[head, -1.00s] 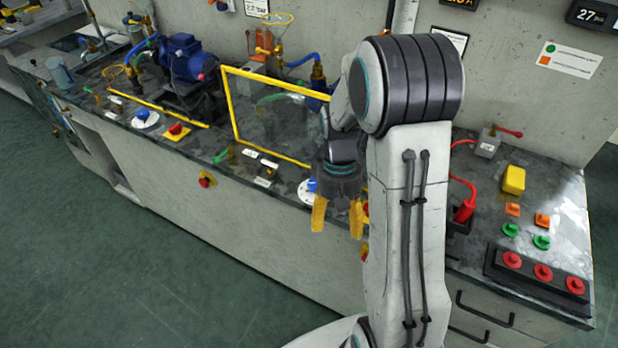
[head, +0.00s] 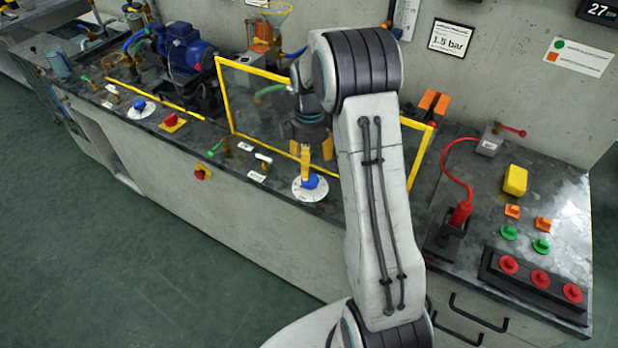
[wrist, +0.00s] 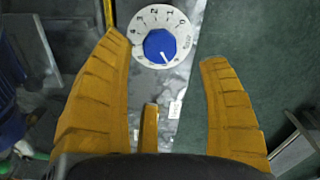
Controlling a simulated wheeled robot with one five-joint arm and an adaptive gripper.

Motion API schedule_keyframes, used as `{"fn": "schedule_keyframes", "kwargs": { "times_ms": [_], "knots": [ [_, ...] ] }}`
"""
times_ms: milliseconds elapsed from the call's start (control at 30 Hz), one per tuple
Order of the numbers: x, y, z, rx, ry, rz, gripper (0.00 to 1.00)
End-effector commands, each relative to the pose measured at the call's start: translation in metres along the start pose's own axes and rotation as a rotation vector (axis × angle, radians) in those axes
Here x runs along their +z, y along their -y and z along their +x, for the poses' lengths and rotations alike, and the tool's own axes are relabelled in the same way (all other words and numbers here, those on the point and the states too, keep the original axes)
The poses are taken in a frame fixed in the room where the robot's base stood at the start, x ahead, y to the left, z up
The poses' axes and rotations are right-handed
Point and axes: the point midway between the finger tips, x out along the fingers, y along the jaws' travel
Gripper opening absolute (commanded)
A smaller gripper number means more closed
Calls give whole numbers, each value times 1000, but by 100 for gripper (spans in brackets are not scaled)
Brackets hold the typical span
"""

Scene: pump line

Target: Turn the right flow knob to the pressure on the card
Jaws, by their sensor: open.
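The right flow knob (head: 310,181) is blue on a round white dial on the bench top, near its front edge. My gripper (head: 316,165) is open with yellow fingers, above and just behind the knob. In the wrist view its fingertips (wrist: 160,50) are on either side of the knob's direction, with nothing between them. The card (head: 451,39) on the wall reads 1.5 bar.
A yellow-framed clear panel (head: 222,95) stands behind the knob. Small valves with green (head: 216,147) and white handles sit left of it. Another blue knob (head: 139,104) is farther left. A red plug (head: 461,213) with a cable is at right.

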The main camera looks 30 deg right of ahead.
Motion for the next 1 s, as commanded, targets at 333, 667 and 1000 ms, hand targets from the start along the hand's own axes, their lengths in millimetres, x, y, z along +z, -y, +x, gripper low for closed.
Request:
{"fn": "schedule_keyframes", "kwargs": {
  "times_ms": [333,667,1000],
  "knots": [
    [0,1,26,-4,2,-46,69],
    [0,1,63,-3,1,-44,69],
    [0,0,74,-1,0,-44,69]
  ]
}}
